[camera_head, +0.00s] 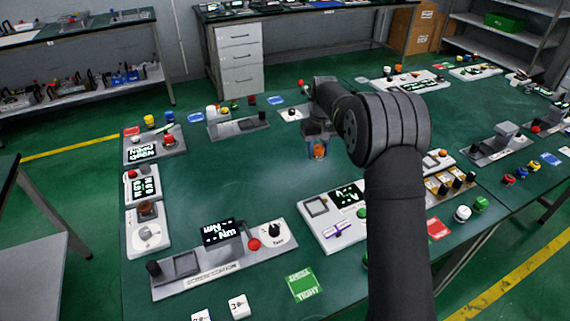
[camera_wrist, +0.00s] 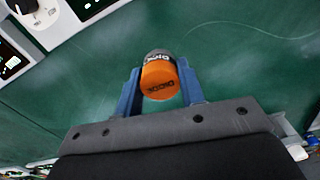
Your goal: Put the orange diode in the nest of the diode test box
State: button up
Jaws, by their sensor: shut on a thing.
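The orange diode (camera_head: 319,151) is a short cylinder, held over the open green middle of the table. In the wrist view the diode (camera_wrist: 158,82) shows an orange printed end and a grey band, between two blue fingers. My gripper (camera_wrist: 157,92) is shut on it. I cannot read a label that names the diode test box. A white box (camera_head: 331,232) with a square framed recess (camera_head: 316,207), a lit display, a green button and a purple slider stands nearer the camera, below the gripper in the head view. The recess looks empty.
A grey box (camera_head: 187,285) with a tilted display is at the front left. More boxes (camera_head: 148,238) line the left edge. A box with orange parts (camera_head: 436,185) is partly behind my arm. The table middle (camera_head: 235,175) is clear.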

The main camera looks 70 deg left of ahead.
send_over(284, 174)
notch_tip(284, 174, down, 7)
jog(key=shift+d+r, duration=0.1)
jog(key=shift+d, duration=0.05)
jog(key=shift+f, duration=2.05)
jog(key=o, duration=0.6)
jog(key=shift+f, duration=0.15)
jog(key=o, duration=0.4)
jog(key=shift+o, duration=0.5)
notch_tip(284, 174, up, 12)
jog(key=shift+r, duration=0.2)
